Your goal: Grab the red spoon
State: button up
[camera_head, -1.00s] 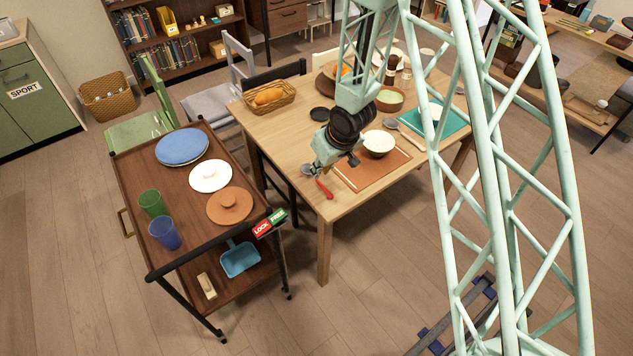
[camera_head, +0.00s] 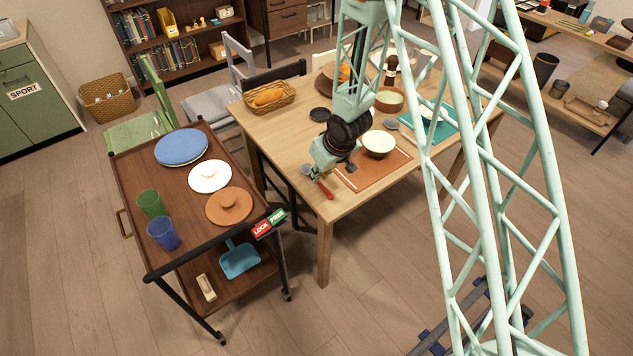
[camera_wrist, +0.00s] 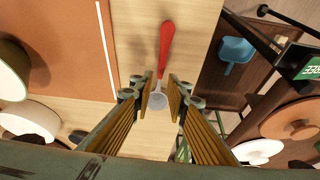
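The red spoon (camera_head: 324,188) lies on the wooden table near its front left corner, beside the orange placemat. The height left between fingertips and table is hard to tell.
The orange placemat (camera_head: 384,174) with a cream bowl (camera_head: 378,143) is right of the spoon. A trolley (camera_head: 179,232) with plates, lids and cups stands left of the table. A bread basket (camera_head: 270,96) sits at the table's far left.

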jog(key=shift+x, duration=1.15)
jog(key=shift+f, duration=0.1)
grip_shut()
jog(key=shift+r, duration=0.2)
jog(key=shift+r+p, duration=0.5)
jog(key=shift+r, duration=1.3)
jog(key=shift+s+d+f, duration=0.1)
jog(key=shift+s+d, duration=0.05)
jog(key=shift+s, duration=0.5)
jog(key=s+d, duration=0.1)
jog(key=s, duration=0.3)
jog(key=s+d+r+b, duration=0.1)
jog(key=s, duration=0.4)
jog(key=s+d+b, duration=0.1)
jog(key=s, duration=0.4)
jog(key=shift+s+r, duration=0.15)
jog(key=shift+r, duration=0.05)
